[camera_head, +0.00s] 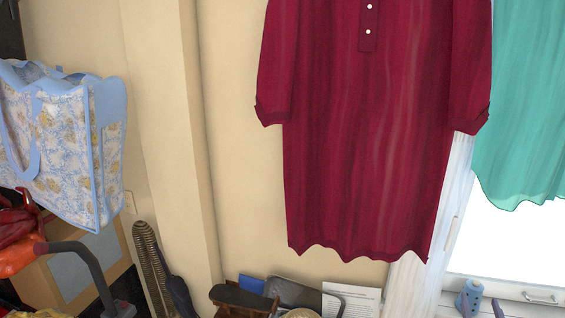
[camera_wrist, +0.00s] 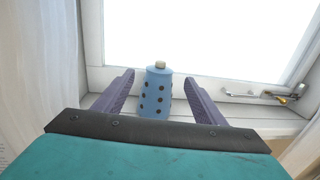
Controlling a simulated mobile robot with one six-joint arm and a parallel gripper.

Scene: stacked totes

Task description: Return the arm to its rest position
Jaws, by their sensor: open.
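My gripper (camera_wrist: 160,77) shows in the wrist view with its two purple fingers spread apart. A blue cylinder with dark dots and a pale top (camera_wrist: 156,94) stands upright between the fingers, with a visible gap on each side. It appears to be on the white window sill; its base is hidden behind my gripper's body. In the head view the blue cylinder (camera_head: 469,299) is at the lower right edge, with a small purple piece beside it that looks like a fingertip. The rest of my arm is out of that view.
The window frame (camera_wrist: 200,79) and its handle (camera_wrist: 280,98) are close behind the fingers. A dark red garment (camera_head: 365,150) and a teal one (camera_head: 522,110) hang above. A floral bag (camera_head: 75,160) is at left. Dark items and a paper (camera_head: 352,298) crowd the bottom.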

